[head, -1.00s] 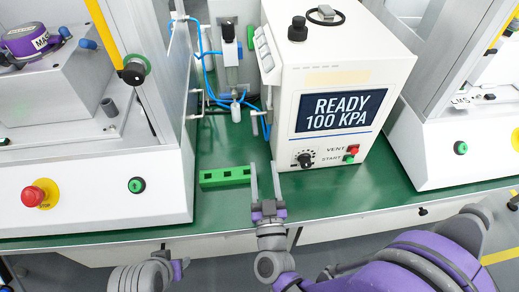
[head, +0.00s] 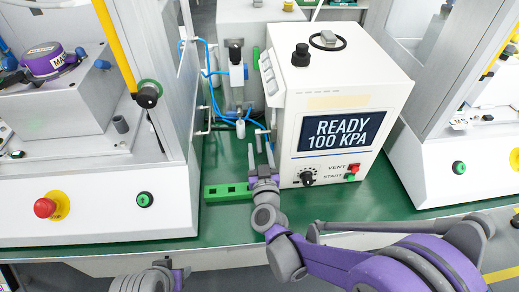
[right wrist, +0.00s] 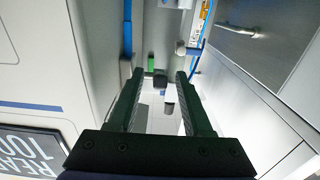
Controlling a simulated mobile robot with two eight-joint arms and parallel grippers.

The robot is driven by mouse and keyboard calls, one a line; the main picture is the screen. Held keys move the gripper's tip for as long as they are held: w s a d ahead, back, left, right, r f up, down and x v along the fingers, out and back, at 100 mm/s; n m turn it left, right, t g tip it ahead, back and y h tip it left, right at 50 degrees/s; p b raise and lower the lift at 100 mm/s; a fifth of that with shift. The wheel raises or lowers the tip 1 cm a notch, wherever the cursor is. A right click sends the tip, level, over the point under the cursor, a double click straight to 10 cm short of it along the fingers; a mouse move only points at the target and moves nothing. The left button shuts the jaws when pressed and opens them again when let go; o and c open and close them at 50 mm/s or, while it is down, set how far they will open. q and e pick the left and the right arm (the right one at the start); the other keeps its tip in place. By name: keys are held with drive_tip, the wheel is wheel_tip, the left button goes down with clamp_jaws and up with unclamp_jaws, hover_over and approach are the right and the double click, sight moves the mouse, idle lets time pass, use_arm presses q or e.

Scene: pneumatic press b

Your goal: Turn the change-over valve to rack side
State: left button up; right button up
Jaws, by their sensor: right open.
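The air fittings (head: 236,72) with blue tubes stand in the gap left of the white tester. I cannot tell for sure which part is the change-over valve. A small white rounded part (head: 240,128) hangs low there. My right gripper (head: 261,148) is open at the mouth of this gap, close to the tester's left side. In the right wrist view, a small black part (right wrist: 160,79) and a white part (right wrist: 169,94) show between the open fingers, farther off and apart from them. My left gripper (head: 168,266) shows only partly at the bottom edge; its jaws are unclear.
The white tester (head: 345,100) reads "READY 100 KPA". A green block with square holes (head: 227,191) lies left of my right gripper. A press base with a red stop button (head: 45,207) stands left, another machine right. Blue tubes (head: 210,80) run through the narrow gap.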

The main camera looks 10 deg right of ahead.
drive_tip(key=shift+w, duration=0.2)
drive_tip(key=shift+c, duration=0.2)
clamp_jaws()
drive_tip(key=shift+f, duration=0.1)
